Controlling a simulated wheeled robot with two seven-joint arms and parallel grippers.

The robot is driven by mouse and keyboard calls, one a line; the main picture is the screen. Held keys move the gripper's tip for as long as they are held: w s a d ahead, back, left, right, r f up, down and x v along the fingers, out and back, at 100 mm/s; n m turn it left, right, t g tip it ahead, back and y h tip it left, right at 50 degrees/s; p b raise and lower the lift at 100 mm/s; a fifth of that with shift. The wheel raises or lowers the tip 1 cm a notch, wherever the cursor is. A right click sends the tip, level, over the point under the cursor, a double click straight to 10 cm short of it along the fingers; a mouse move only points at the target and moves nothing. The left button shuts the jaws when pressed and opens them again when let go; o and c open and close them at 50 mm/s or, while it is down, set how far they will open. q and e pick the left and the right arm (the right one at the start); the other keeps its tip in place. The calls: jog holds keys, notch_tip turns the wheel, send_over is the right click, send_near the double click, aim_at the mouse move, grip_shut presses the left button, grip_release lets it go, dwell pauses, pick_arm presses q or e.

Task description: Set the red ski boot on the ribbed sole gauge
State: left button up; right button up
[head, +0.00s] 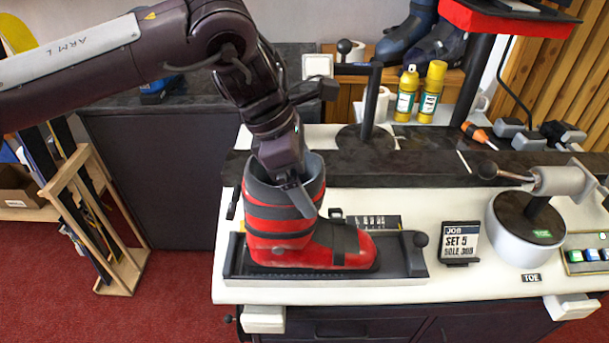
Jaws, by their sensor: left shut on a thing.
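The red ski boot (283,239) with dark grey bands stands upright at the front left of the bench, toe to the right. The ribbed sole gauge (403,262), a long dark tray with a black knob at its right end, lies under the boot. The sole looks to be at the gauge surface, but I cannot tell whether it bears fully on it. My left gripper (298,196) is shut on the boot's cuff from above, with one finger showing on the outside of the shaft. My right gripper is not in view.
A job card (459,242) stands right of the gauge. A round grey clamp base (530,225) with a lever is further right. A black post (371,101) rises behind the gauge.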

pick_arm(q)
jog(key=o, duration=1)
jog(key=shift+r, duration=0.1)
jog(key=p+v, duration=0.1)
jog(key=v, duration=1.1)
jog(key=shift+d, duration=0.1)
